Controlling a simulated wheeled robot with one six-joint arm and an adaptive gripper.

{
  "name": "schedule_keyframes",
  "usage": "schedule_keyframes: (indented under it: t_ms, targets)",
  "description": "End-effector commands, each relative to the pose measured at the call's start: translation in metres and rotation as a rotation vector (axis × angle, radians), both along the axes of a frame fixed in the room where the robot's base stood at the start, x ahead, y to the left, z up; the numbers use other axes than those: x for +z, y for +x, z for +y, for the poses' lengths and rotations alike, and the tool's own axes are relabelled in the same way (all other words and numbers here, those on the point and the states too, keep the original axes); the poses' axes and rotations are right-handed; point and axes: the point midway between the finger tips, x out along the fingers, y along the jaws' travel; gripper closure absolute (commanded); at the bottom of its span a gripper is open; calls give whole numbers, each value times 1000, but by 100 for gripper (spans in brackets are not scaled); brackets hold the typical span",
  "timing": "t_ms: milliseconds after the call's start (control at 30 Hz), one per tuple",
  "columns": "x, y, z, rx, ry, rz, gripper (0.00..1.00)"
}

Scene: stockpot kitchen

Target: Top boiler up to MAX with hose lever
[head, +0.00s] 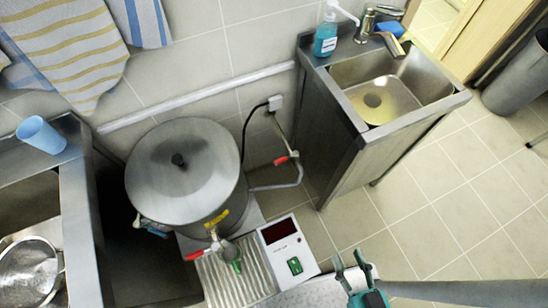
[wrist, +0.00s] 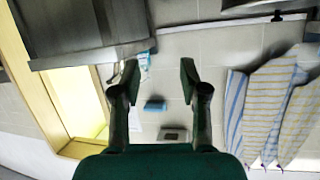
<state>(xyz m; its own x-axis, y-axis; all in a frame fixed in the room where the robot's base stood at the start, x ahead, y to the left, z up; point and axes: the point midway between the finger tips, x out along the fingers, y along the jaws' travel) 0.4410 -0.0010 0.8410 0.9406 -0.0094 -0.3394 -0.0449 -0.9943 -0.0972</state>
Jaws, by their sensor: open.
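The boiler (head: 170,195) is a large steel pot with its lid on, left of centre in the head view. A yellow label and a red-handled tap (head: 197,254) with a green tip are on its front. I cannot read a MAX mark or see the water level. A grey hose (head: 278,186) runs beside the boiler to the wall, with a red lever (head: 286,158) on it. My gripper (head: 350,264) is open and empty, low in the head view, right of the control box and well apart from the lever. Its open fingers also show in the wrist view (wrist: 160,75).
A control box (head: 288,250) with a dark red display and green switch stands beside a ribbed drip tray (head: 222,284). A steel sink unit (head: 345,150) stands right of the hose. A counter with a blue cup (head: 40,135) is at left.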

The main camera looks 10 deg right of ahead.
Motion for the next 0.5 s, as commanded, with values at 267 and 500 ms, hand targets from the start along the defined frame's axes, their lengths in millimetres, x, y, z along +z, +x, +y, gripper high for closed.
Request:
schedule_keyframes:
  t_ms: [267,500]
  targets:
    - [-90,45,0,-95,214,158,56]
    - [-154,88,3,-182,394,296,56]
